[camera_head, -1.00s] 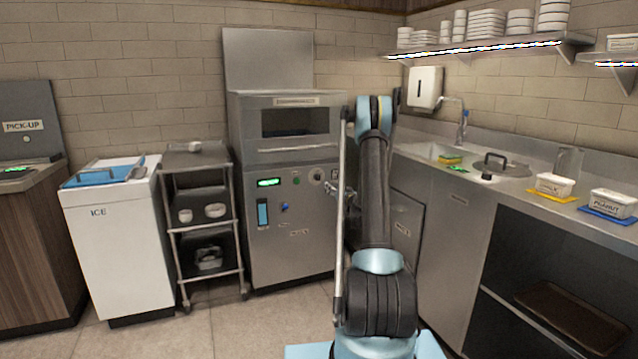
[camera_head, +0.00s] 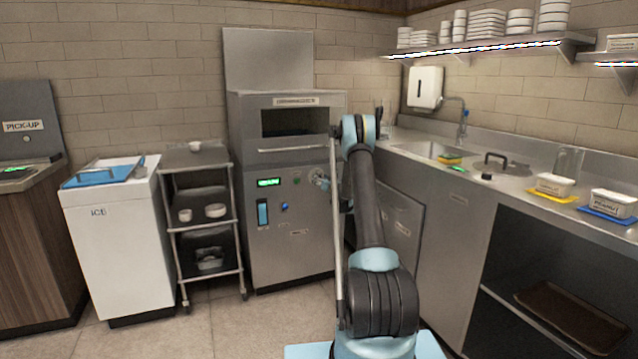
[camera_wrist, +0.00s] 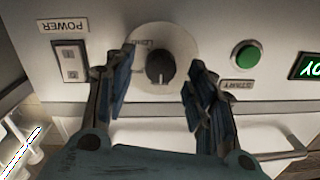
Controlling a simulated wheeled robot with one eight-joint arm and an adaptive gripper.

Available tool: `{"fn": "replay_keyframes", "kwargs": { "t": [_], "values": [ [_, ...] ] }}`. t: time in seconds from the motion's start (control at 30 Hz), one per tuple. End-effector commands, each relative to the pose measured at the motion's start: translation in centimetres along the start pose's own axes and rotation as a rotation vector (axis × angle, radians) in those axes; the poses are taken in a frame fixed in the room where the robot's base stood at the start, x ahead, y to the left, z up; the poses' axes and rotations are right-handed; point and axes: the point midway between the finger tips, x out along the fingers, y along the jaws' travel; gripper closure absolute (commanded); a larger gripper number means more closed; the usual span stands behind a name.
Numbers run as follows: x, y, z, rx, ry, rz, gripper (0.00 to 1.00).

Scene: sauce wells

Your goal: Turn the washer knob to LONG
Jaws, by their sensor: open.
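The washer (camera_head: 290,230) is a steel machine against the back wall. Its knob (camera_wrist: 160,68) is a dark round dial on a pale disc with lettering, upside down in the wrist view; one word near the top looks like LONG, the rest is too blurred to read. My gripper (camera_wrist: 160,85) is open, with one blue-padded finger on each side of the knob and a gap to both.
In the wrist view a POWER switch (camera_wrist: 71,63) is left of the knob, and a green START button (camera_wrist: 245,56) and lit display (camera_wrist: 310,67) are right.

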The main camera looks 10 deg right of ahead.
Motion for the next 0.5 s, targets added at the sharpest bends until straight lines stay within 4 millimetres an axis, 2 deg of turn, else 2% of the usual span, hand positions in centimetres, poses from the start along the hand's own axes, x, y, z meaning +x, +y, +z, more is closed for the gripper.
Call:
{"fn": "replay_keyframes", "kwargs": {
  "t": [0.2,0.5],
  "values": [
    [1.34,0.01,-0.03,0.000,0.000,0.000,0.50],
    [1.46,0.00,-0.02,0.000,0.000,0.000,0.52]
  ]
}}
